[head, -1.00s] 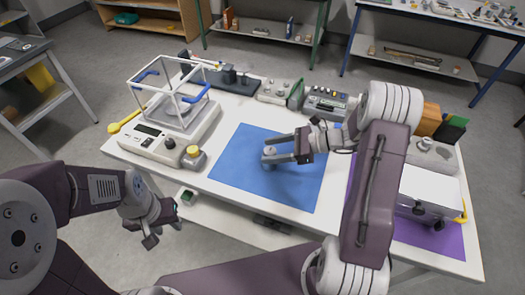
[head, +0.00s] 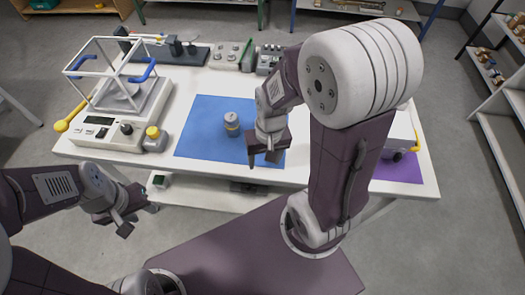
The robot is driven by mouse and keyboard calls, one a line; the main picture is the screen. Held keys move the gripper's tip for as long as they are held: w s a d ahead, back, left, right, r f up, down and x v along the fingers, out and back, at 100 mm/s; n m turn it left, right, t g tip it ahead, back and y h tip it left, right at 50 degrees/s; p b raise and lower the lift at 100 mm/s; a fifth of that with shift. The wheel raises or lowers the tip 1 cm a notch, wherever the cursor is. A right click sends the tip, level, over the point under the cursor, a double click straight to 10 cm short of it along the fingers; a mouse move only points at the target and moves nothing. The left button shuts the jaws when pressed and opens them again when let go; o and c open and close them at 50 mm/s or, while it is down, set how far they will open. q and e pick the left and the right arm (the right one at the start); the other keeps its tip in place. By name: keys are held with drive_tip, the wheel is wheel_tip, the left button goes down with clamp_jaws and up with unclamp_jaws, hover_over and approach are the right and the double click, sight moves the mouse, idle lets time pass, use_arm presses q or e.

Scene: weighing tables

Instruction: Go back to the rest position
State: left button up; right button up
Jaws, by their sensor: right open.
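My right gripper (head: 263,158) is open and empty, pointing down above the right front part of the blue mat. My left gripper (head: 129,223) hangs low at the left, in front of the table's front edge. Its fingers look apart, with nothing between them. My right arm hides part of the table's right side.
The white table (head: 300,176) carries a balance with a clear-sided frame (head: 97,132) at left. A yellow-topped item (head: 154,139) stands beside it. Devices line the back edge, including a grey box (head: 228,54). A purple mat (head: 398,172) lies at right. Shelves stand at far right.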

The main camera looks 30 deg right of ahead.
drive_tip(key=shift+r+n+t+h, duration=0.15)
drive_tip(key=shift+n+t+h, duration=0.25)
drive_tip(key=shift+n, duration=0.7)
drive_tip(key=shift+d, duration=0.2)
drive_tip(key=shift+w+d, duration=0.1)
drive_tip(key=shift+w, duration=0.05)
use_arm(q)
drive_tip(key=shift+w+d+r+p, duration=0.1)
drive_tip(key=shift+d+r+p, duration=0.05)
drive_tip(key=shift+r+p, duration=1.05)
drive_tip(key=shift+d+r+p, duration=0.1)
drive_tip(key=shift+r+p, duration=1.1)
use_arm(e)
drive_tip(key=shift+r, duration=2.3)
